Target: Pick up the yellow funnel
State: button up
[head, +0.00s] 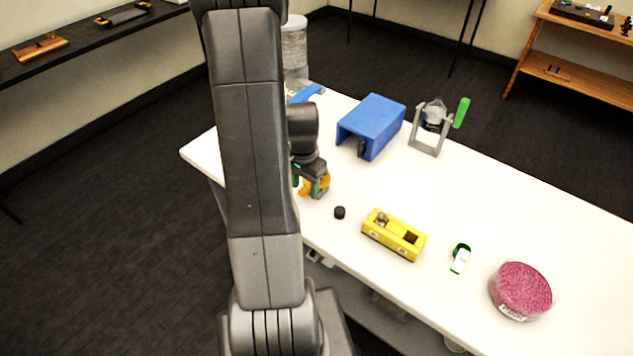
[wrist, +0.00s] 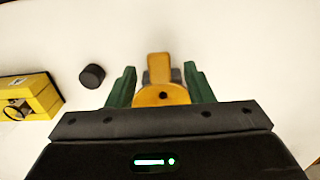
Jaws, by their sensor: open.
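The yellow funnel (wrist: 160,95) lies between the two green fingers of my gripper (wrist: 160,84) in the wrist view. Its round part with a small dark hole is nearer my palm, and a narrower part points away. My gripper is open, with a finger on each side of the funnel; white table shows beside it, and I see no firm grip. In the head view the funnel (head: 307,188) is a small yellow patch at my gripper (head: 316,187), partly hidden by the fingers and arm.
On the white table (head: 560,220) are a black cap (head: 340,212), a yellow block (head: 394,235), a blue box (head: 372,125), a grey stand (head: 430,131), a green item with a white label (head: 461,258) and a pink bead jar (head: 521,290). A clear jar (head: 294,48) stands behind my arm.

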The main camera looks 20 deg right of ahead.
jog(key=shift+f, duration=1.1)
jog(key=shift+c, duration=0.5)
grip_shut()
